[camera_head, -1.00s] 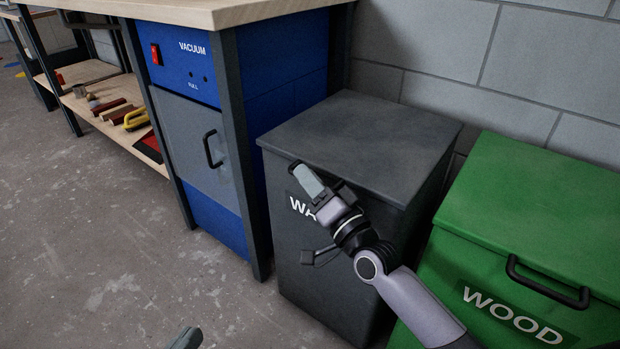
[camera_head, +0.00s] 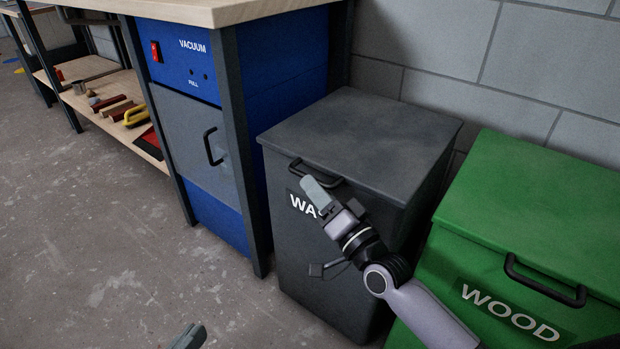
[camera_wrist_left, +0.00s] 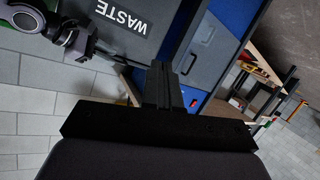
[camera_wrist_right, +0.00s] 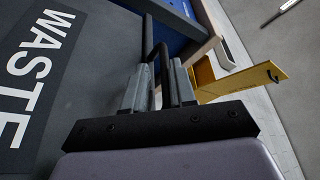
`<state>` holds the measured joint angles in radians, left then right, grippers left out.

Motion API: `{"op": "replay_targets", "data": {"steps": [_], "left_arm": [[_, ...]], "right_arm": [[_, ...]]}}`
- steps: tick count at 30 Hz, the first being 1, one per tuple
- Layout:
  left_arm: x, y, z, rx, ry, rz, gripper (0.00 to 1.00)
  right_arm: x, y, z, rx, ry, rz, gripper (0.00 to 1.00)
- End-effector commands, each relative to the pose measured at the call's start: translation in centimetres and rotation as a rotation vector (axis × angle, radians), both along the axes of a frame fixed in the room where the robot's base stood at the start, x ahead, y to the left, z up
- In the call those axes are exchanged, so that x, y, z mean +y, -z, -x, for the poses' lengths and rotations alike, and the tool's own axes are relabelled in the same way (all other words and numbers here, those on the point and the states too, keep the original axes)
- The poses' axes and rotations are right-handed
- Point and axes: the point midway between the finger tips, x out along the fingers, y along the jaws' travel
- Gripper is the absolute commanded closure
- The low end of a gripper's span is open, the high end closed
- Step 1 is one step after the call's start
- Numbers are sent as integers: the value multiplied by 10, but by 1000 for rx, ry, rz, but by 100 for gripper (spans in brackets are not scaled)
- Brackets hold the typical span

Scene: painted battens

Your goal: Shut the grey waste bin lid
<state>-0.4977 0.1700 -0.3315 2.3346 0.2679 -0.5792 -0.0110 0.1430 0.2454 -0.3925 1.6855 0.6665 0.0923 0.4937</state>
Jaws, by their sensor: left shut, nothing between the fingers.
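The grey waste bin (camera_head: 320,245) stands between the blue vacuum cabinet and the green bin. Its lid (camera_head: 365,140) lies flat over the top, with no clear gap at the front edge. The lid's black handle (camera_head: 335,180) is at the front; it also shows in the right wrist view (camera_wrist_right: 148,38). My right gripper (camera_head: 313,190) is at the handle and partly covers the WASTE label. Its fingers (camera_wrist_right: 157,88) are apart, with part of the handle showing between them; contact is unclear. My left gripper (camera_head: 190,337) is low at the bottom edge, shut and empty.
The green wood bin (camera_head: 545,210) stands close on the right. The blue vacuum cabinet (camera_head: 215,220) stands under a workbench (camera_head: 205,10) on the left. A block wall (camera_head: 440,50) is behind. The floor (camera_head: 100,240) at front left is clear.

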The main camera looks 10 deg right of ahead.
Motion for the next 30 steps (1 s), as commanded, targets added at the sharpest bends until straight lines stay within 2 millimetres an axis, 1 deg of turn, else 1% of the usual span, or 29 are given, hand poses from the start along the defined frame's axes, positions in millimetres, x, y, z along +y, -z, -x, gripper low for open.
{"op": "replay_targets", "data": {"steps": [1, 4, 10, 14, 26, 28, 30], "left_arm": [[-1, 0, 0, 15, 3, 6, 100], [-4, 1, -1, 34, 9, 17, 100], [-8, 1, -3, 57, 11, 42, 100], [-10, -1, -4, 57, 11, 53, 100], [-9, -1, -5, 54, 13, 48, 100], [-8, 1, -3, 58, 14, 41, 100], [-8, 1, -3, 58, 14, 42, 100]], "right_arm": [[-5, 2, 8, 4, 3, 3, 77], [-10, 5, 21, 4, 1, 2, 77], [-16, 9, 37, 2, 1, 0, 77], [-16, 10, 40, -1, 1, 0, 77], [-16, 10, 40, -3, 0, -1, 77], [-14, 10, 42, 1, -2, 4, 77], [-9, 14, 48, 15, -11, 30, 77]]}}
